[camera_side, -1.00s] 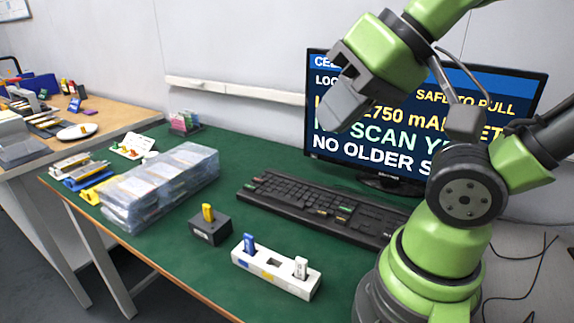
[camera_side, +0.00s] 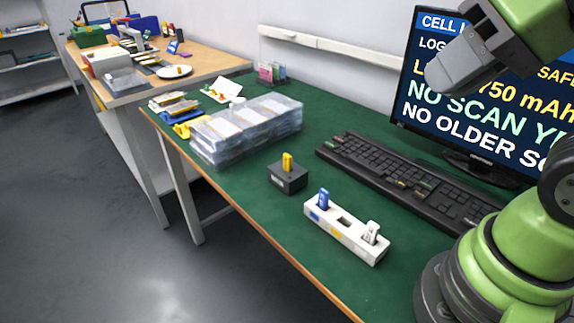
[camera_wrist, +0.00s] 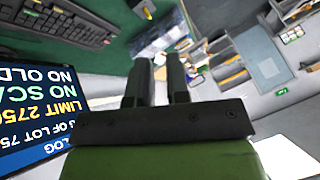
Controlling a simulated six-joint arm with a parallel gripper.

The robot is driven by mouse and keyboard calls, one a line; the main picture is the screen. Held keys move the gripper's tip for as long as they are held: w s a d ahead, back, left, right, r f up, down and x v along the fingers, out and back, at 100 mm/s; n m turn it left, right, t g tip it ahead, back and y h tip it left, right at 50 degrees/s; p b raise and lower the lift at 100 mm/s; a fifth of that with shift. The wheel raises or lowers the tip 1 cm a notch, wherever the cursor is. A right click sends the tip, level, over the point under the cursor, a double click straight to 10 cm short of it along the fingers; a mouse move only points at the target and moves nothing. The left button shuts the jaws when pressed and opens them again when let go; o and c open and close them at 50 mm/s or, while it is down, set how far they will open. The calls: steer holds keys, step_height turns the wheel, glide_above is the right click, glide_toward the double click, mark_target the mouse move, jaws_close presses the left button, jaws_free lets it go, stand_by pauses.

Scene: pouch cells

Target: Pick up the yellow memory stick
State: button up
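The yellow memory stick (camera_side: 287,162) stands upright in a small black block (camera_side: 287,178) on the green table, left of the keyboard. My gripper (camera_side: 440,76) is high up at the upper right in the side view, in front of the monitor and well apart from the stick. In the wrist view, my gripper (camera_wrist: 158,60) has its two fingers apart with a gap between them and nothing held.
A white holder (camera_side: 347,234) with a blue stick (camera_side: 323,199) and a white stick (camera_side: 371,232) stands near the front edge. The keyboard (camera_side: 405,180) and monitor (camera_side: 480,105) are behind. Clear stacked trays (camera_side: 245,130) stand left of the block.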

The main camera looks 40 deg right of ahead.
steer(key=o, duration=0.4)
steer(key=shift+c, duration=0.2)
steer(key=n+g+h, duration=0.2)
steer(key=n+g, duration=0.2)
steer(key=g, duration=0.2)
glide_above(288, 155)
step_height(288, 155, down, 21)
steer(key=shift+w+r, duration=0.1)
steer(key=shift+f, duration=2.9)
